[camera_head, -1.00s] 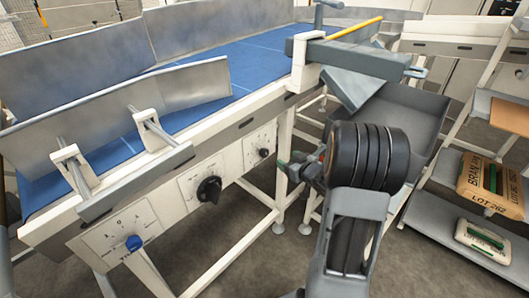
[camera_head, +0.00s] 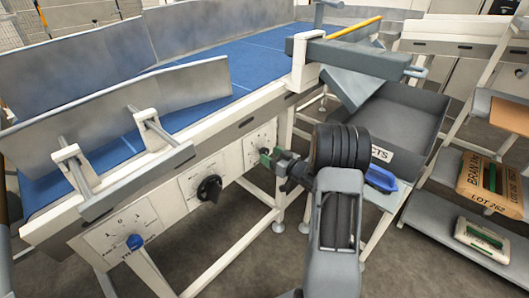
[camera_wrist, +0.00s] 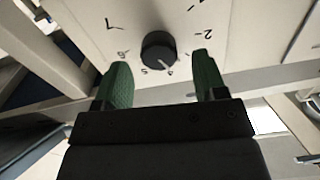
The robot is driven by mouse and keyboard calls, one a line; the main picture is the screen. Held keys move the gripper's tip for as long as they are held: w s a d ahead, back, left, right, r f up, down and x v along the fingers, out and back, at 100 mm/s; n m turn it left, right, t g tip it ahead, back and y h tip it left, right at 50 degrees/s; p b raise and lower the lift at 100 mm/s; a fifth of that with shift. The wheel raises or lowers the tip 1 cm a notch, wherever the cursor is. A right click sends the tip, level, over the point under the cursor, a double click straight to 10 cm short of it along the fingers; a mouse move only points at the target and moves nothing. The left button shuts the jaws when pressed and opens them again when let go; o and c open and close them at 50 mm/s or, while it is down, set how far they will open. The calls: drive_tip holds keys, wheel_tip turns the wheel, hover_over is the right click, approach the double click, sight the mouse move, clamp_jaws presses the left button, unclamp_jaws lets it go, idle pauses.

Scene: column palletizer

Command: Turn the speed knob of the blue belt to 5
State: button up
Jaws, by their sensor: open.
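The blue belt (camera_head: 250,60) runs along a pale conveyor frame. Its front carries a dial plate (camera_head: 260,136) at the right end, where my gripper (camera_head: 274,160) hides the knob. In the wrist view the round black knob (camera_wrist: 159,48) shows in a ring of printed numbers, with 5 at its lower left and 2 at its right. Its pale pointer line slants to the lower right, to the right of the 5. My gripper (camera_wrist: 160,64) is open, its green fingers on either side of the knob's lower part in the picture. I see no contact.
A larger black rotary knob (camera_head: 209,188) and a blue knob (camera_head: 134,242) sit further left on the same frame. A grey bin (camera_head: 410,112) with a partly hidden label stands at right, beside a shelf with sacks (camera_head: 490,184). Conveyor legs stand below the dial.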

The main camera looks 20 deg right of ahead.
sight(267, 153)
drive_tip(key=shift+x, duration=1.8)
drive_tip(key=shift+c, duration=0.5)
drive_tip(key=c, duration=0.8)
drive_tip(key=shift+m, duration=0.3)
drive_tip(key=m+p, duration=0.2)
drive_tip(key=m, duration=0.1)
drive_tip(key=shift+r+m+p, duration=0.15)
drive_tip(key=shift+m+p, duration=0.15)
drive_tip(key=m+p, duration=0.2)
drive_tip(key=m, duration=0.2)
drive_tip(key=shift+d, duration=0.1)
drive_tip(key=shift+f+m+p, duration=0.2)
drive_tip(key=shift+m+p, duration=0.35)
drive_tip(key=shift+m, duration=0.65)
